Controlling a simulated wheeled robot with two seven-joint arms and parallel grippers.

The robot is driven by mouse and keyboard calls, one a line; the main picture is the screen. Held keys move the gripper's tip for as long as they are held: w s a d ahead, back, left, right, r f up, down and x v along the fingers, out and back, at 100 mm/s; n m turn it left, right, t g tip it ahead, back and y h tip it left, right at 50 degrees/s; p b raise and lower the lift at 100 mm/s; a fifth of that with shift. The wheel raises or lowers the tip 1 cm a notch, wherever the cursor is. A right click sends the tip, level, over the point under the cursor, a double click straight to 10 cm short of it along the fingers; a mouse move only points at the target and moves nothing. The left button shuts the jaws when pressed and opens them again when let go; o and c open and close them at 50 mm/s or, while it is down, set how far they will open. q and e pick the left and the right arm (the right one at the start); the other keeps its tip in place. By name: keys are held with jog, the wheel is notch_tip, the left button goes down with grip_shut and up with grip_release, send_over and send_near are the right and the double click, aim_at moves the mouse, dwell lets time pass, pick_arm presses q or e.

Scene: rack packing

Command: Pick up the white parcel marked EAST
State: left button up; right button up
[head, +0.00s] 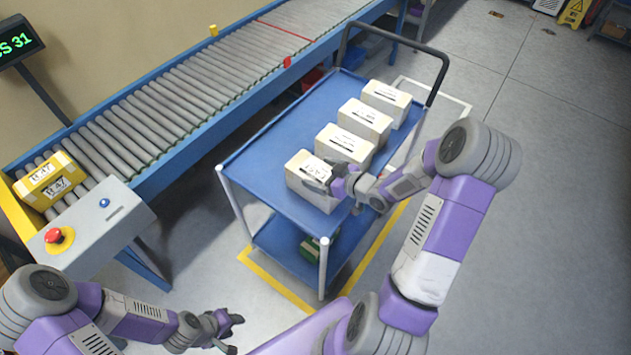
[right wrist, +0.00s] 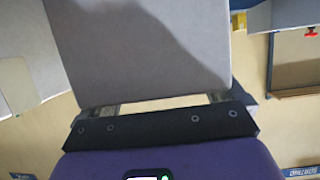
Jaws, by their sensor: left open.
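Several white parcels stand in a row on the blue cart (head: 262,150). The nearest white parcel (head: 305,185) has dark writing on its top that is too small to read surely. My right gripper (head: 336,178) is at this parcel's right upper part and shut on it. In the right wrist view, the parcel's pale side (right wrist: 140,50) fills the middle, with the fingers (right wrist: 160,104) at its two edges and their tips hidden. I cannot tell whether the parcel is clear of the cart. My left gripper (head: 230,328) is open and empty, low over the floor.
The other white parcels (head: 345,147), (head: 365,122) and (head: 387,97) stand close behind. A roller conveyor (head: 180,100) runs along the left with a yellow parcel (head: 50,182) at its near end. A dark handle (head: 400,45) rises at the cart's far end.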

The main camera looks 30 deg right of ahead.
jog(key=c, duration=1.1)
